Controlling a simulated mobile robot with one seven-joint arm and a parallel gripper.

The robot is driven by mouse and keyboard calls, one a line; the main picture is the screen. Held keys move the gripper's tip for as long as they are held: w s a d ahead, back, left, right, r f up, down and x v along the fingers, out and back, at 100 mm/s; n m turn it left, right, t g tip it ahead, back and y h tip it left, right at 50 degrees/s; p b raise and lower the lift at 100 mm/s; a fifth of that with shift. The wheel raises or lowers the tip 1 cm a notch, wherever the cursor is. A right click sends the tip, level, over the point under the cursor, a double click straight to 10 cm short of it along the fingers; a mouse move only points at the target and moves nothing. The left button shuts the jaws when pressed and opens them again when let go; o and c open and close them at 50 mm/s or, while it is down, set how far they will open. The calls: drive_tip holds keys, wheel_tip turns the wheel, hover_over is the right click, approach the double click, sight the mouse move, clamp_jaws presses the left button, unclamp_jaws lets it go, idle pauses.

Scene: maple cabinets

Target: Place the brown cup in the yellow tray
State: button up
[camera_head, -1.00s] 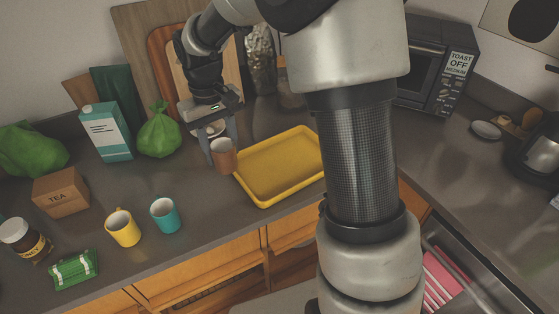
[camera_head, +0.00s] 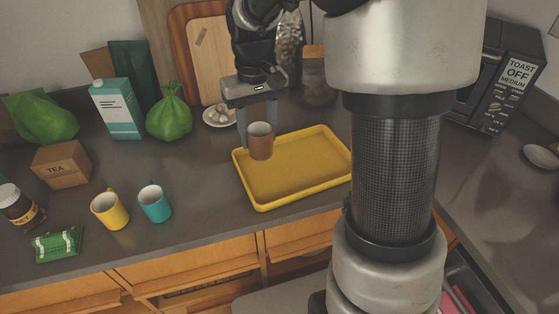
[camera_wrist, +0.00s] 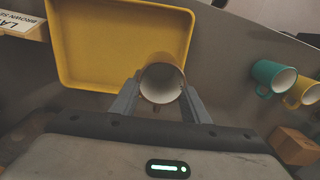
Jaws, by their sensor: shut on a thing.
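The brown cup (camera_head: 261,142) is upright between the fingers of my gripper (camera_head: 259,127), which is shut on it. In the head view the cup overlaps the back left part of the yellow tray (camera_head: 262,203). In the wrist view the cup (camera_wrist: 160,84) sits between the two fingers (camera_wrist: 158,100), at the edge of the tray (camera_wrist: 70,84) and partly over it. The cup appears held above the counter; its exact height is hard to tell. The tray is empty.
A teal cup (camera_head: 156,205) and a yellow cup (camera_head: 111,212) stand left of the tray. A plate of garlic (camera_head: 219,115), a green bag (camera_head: 169,115), a carton (camera_head: 118,108) and a tea box (camera_head: 61,165) are behind and left. Bare counter lies left of the tray.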

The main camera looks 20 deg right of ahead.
wheel_tip(320, 180, down, 8)
drive_tip(key=shift+f+b, duration=0.1)
drive_tip(key=shift+b, duration=0.35)
drive_tip(key=o, duration=0.7)
drive_tip(key=shift+f, duration=0.15)
drive_tip(key=shift+o, duration=0.9)
